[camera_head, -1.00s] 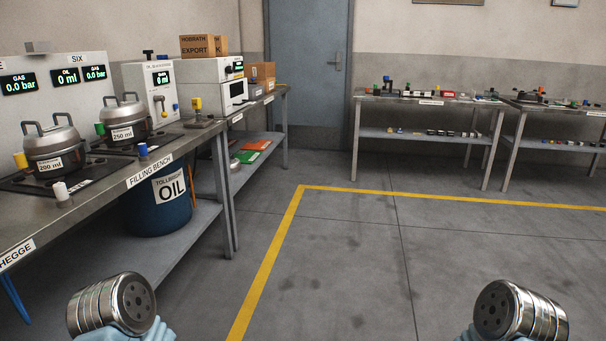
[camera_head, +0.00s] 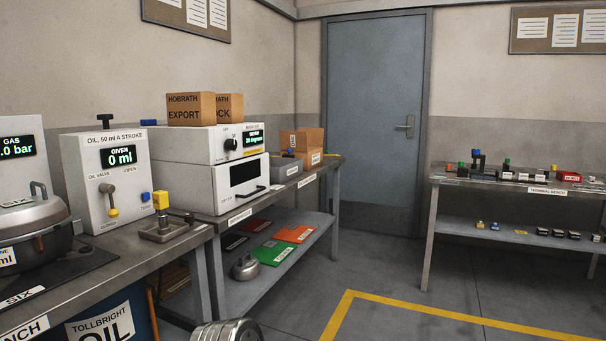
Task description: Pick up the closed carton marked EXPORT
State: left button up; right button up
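The brown carton marked HOBRATH EXPORT (camera_head: 190,113) stands upright on top of the white dryer cabinet (camera_head: 185,144) on the left-hand bench. Its top looks flat and closed. A second brown carton (camera_head: 230,107), its label ending in "OCK", stands to its right and is partly hidden by it. Neither gripper's fingers show.
An open-looking brown carton (camera_head: 301,141) stands on the bench right of the dryer. An oil dispenser (camera_head: 92,160) and a yellow-topped device (camera_head: 161,222) stand left of it. Clear floor (camera_head: 400,275) lies right of the bench, before the grey-blue door (camera_head: 372,105).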

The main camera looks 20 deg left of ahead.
aim_at(189, 109)
jog(key=i+u, duration=0.25)
jog(key=i, duration=0.2)
jog(key=i+l+u, duration=0.2)
jog(key=i, duration=0.2)
jog(key=i+l+u, duration=0.25)
jog(key=i, duration=0.15)
jog(key=i+l+u, duration=0.25)
jog(key=i, duration=0.15)
